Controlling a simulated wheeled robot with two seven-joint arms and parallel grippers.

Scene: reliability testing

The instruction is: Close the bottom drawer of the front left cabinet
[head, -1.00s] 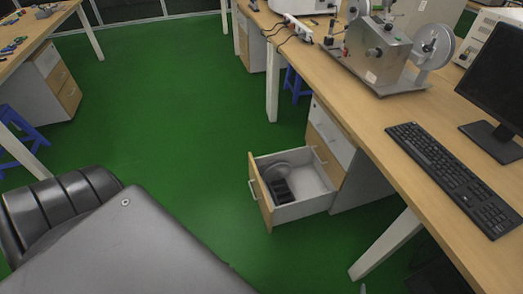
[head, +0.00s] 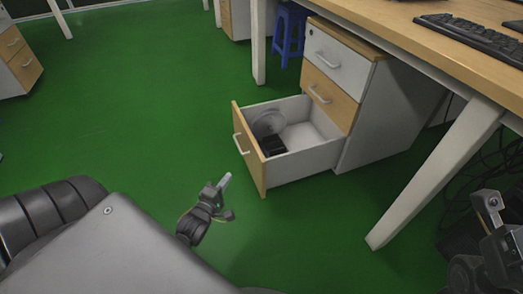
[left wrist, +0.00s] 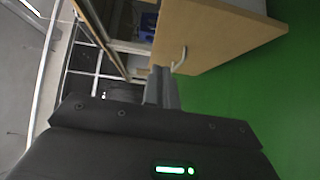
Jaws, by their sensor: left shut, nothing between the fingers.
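The front left cabinet (head: 385,115) stands under the desk with its bottom drawer (head: 308,160) pulled well out. The drawer has a wooden front (head: 249,150) with a metal handle (head: 240,144). Inside lie a clear round dish (head: 268,123) and a dark item (head: 274,146). My left gripper (head: 225,184) is shut and empty, just in front of and left of the drawer front, apart from it in the head view. In the left wrist view its fingers (left wrist: 161,86) point towards the drawer front and its handle (left wrist: 179,60); contact cannot be told. Part of my right gripper (head: 488,205) shows at lower right.
The cabinet's upper drawers (head: 333,92) look shut. A slanted white desk leg (head: 437,175) stands right of the cabinet, with dark cables behind it. A blue stool (head: 290,32) is at the back. The green floor (head: 130,110) left of the drawer is clear.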

